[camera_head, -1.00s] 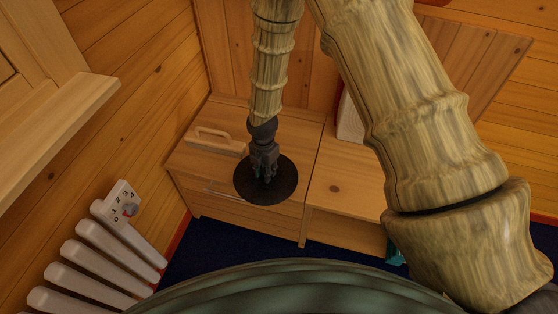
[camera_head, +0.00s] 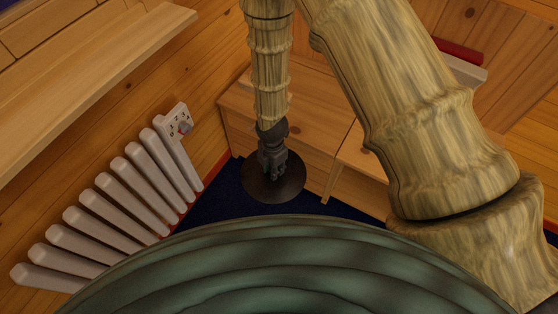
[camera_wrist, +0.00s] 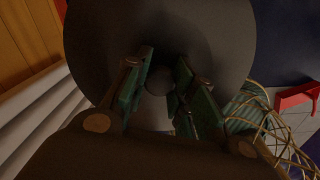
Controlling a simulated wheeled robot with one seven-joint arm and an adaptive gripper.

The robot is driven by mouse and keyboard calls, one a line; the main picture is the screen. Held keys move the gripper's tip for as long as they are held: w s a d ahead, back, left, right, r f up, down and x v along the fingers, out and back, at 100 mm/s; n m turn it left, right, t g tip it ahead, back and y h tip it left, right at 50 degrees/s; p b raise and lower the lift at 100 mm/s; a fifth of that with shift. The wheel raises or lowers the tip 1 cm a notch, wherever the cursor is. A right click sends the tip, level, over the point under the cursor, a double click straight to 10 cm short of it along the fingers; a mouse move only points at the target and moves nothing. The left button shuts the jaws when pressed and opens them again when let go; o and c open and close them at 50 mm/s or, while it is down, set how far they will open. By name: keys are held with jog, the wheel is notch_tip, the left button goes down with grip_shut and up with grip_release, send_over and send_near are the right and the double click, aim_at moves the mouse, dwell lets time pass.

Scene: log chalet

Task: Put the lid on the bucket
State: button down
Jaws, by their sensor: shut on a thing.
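The lid is a dark round disc (camera_head: 288,190) held below my gripper (camera_head: 272,165). In the head view it hangs in front of the wooden bench, above the dark blue floor. In the wrist view the lid (camera_wrist: 95,45) fills the upper middle. My gripper's fingers (camera_wrist: 165,95) are closed around the small knob at its centre. I cannot make out a bucket for certain in either view.
A wooden bench (camera_head: 300,85) stands against the back wall. A white radiator (camera_head: 120,190) lines the left wall under a wooden ledge (camera_head: 90,90). Dark blue floor (camera_head: 228,187) shows between radiator and bench. A red object (camera_wrist: 298,96) lies at the wrist view's right.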

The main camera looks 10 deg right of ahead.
jog(key=shift+s+a, duration=0.2)
jog(key=shift+s, duration=0.25)
jog(key=w+d+r+m+p, duration=0.2)
jog(key=d+r+m+p, duration=0.3)
jog(key=r+m, duration=0.5)
jog(key=w+d+r+m+p, duration=0.2)
jog(key=d+r+m+p, duration=0.3)
jog(key=d+r+m, duration=0.3)
notch_tip(320, 180, up, 3)
jog(key=m, duration=0.6)
jog(key=shift+d+r+m, duration=0.15)
jog(key=shift+d+m, duration=0.15)
jog(key=shift+m, duration=0.1)
